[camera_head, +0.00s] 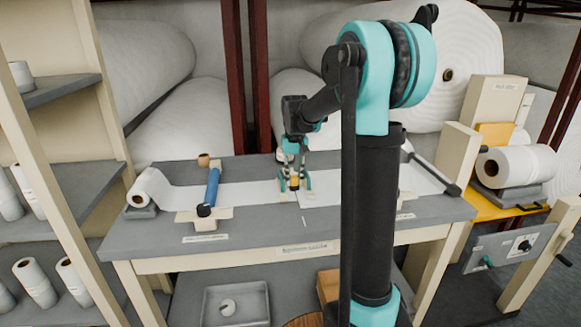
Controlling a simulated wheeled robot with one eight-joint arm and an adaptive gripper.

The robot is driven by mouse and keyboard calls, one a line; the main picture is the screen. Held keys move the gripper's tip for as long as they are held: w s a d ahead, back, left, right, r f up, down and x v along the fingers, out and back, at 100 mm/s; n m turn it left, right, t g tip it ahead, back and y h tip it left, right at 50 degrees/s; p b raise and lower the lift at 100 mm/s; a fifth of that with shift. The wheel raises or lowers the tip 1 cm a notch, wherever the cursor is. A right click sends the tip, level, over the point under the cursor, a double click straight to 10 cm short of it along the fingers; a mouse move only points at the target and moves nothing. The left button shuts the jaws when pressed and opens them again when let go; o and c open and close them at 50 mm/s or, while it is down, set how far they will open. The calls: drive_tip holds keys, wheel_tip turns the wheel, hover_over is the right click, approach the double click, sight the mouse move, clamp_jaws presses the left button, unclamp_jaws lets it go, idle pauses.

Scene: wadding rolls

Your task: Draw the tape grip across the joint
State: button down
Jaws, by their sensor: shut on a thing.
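My gripper (294,180) points down over the middle of the grey work table (130,238). It is shut on the tape grip (294,184), a small yellow-orange and dark piece between its fingers. The grip is low, at the white wadding strip (245,195) that runs across the table. A thin line in the strip under the gripper looks like the joint (297,197); the fingers partly hide it. I cannot tell whether the grip touches the wadding. My arm hides part of the strip on the right.
A white roll (150,188) feeds the strip at the left. A blue roller bar (212,187) on a pale base crosses it. A dark bar (437,175) lies at the right. A shelf (65,90) stands left, and a yellow stand with a roll (520,165) right.

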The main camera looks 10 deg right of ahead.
hover_over(301, 210)
drive_tip(key=shift+s, duration=0.1)
idle(0.4)
drive_tip(key=c, duration=1.3)
unclamp_jaws()
drive_tip(key=shift+a, duration=0.1)
wheel_tip(301, 210, up, 12)
